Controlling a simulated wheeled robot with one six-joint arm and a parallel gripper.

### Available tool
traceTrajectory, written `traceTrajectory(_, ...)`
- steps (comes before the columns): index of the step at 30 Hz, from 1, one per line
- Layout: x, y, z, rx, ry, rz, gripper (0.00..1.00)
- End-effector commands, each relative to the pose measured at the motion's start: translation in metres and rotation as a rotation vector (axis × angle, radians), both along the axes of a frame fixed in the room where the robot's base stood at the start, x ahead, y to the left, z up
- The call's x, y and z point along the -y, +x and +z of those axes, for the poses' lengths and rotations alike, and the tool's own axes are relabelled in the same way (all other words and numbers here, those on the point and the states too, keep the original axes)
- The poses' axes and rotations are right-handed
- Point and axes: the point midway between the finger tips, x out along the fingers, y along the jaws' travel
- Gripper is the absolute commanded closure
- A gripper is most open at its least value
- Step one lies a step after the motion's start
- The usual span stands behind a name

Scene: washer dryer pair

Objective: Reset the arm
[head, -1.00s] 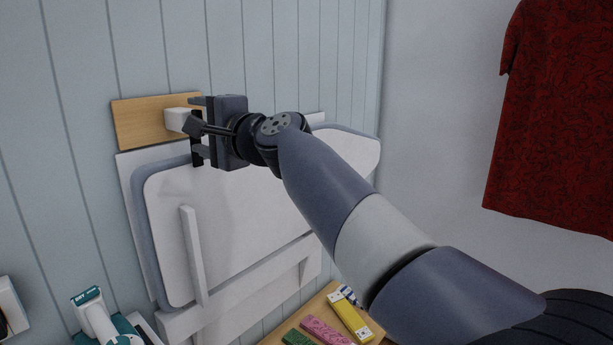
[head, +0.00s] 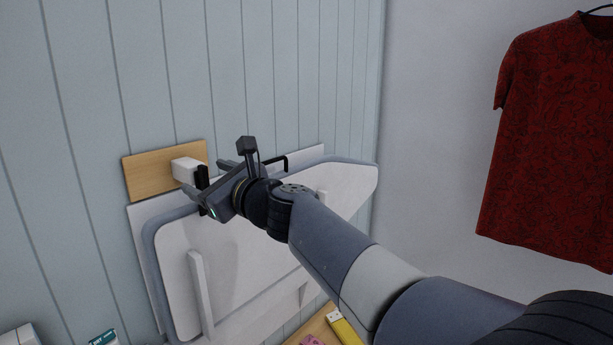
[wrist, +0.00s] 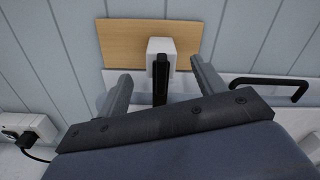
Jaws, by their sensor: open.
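My gripper (head: 208,176) is in front of the wall-mounted folding board, just below and right of a wooden plate (head: 142,176). In the wrist view my gripper (wrist: 158,88) has its two fingers spread wide apart. A white block (wrist: 160,47) with a dark bar (wrist: 160,82) below it shows between the fingers, with a visible gap on each side. The white block (head: 184,168) also shows beside the gripper in the head view. Nothing is held between the fingers.
The white folding board (head: 230,265) stands against the panelled wall, close behind my arm. A black handle (wrist: 272,86) is to the right of the fingers. A red shirt (head: 550,140) hangs at right. A yellow packet (head: 345,328) lies on a wooden surface below.

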Motion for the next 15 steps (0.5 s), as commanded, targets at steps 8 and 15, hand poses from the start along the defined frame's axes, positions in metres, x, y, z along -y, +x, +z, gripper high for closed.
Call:
traceTrajectory(8, 0.0008, 0.0011, 0.0034, -0.207, 0.175, -0.001, 0.35)
traceTrajectory(15, 0.0075, -0.0038, 0.0001, -0.251, 0.217, -0.001, 0.35)
